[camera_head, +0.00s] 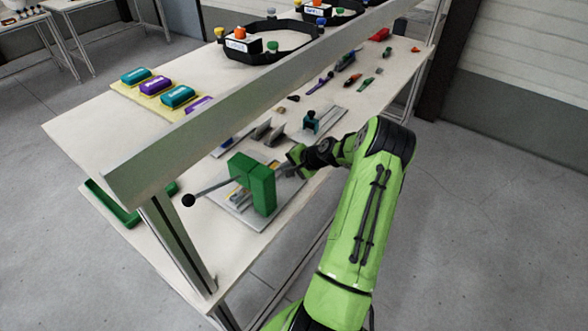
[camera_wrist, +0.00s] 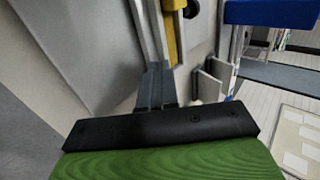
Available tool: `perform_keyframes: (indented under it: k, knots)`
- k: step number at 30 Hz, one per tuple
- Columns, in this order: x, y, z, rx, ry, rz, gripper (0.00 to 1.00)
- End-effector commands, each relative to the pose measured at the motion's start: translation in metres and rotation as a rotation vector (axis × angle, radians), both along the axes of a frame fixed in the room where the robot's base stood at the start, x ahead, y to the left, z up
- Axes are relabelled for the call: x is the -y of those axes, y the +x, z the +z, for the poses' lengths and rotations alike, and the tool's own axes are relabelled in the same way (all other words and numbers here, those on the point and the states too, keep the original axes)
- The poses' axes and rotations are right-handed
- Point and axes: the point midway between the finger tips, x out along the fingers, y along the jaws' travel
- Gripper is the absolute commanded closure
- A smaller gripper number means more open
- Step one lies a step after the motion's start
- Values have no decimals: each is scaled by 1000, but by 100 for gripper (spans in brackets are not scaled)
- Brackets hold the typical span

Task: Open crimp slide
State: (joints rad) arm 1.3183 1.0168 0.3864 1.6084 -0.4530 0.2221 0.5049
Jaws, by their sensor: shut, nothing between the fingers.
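The green crimp press (camera_head: 262,186) stands on a grey base plate near the table's front edge. A lever with a black ball knob (camera_head: 188,200) reaches out to its left. A yellow and grey slide part (camera_head: 272,168) shows at the press's right side; a yellow strip (camera_wrist: 174,40) along metal rails shows in the wrist view. My gripper (camera_head: 287,170) is just right of the press, low over the plate. In the wrist view its grey fingers (camera_wrist: 155,88) are together and empty, close to the rails. I cannot tell whether they touch the slide, or how far it is open.
A small teal fixture (camera_head: 312,122) and grey blocks (camera_head: 268,132) stand behind. Hand tools lie farther back. Teal and purple boxes (camera_head: 157,86) sit on a yellow mat at the left.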

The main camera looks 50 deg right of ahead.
Motion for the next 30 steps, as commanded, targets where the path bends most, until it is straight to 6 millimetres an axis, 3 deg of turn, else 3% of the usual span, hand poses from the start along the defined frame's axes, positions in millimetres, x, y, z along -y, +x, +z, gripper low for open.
perform_keyframes:
  k: [8, 18, 21, 30]
  knots:
    - [-1, 3, 0, 0, 1, 2, 100]
    - [-7, 69, -1, 1, -1, 5, 100]
    - [-8, 79, -1, 1, 1, 4, 100]
    - [-7, 80, 0, 0, 1, 1, 100]
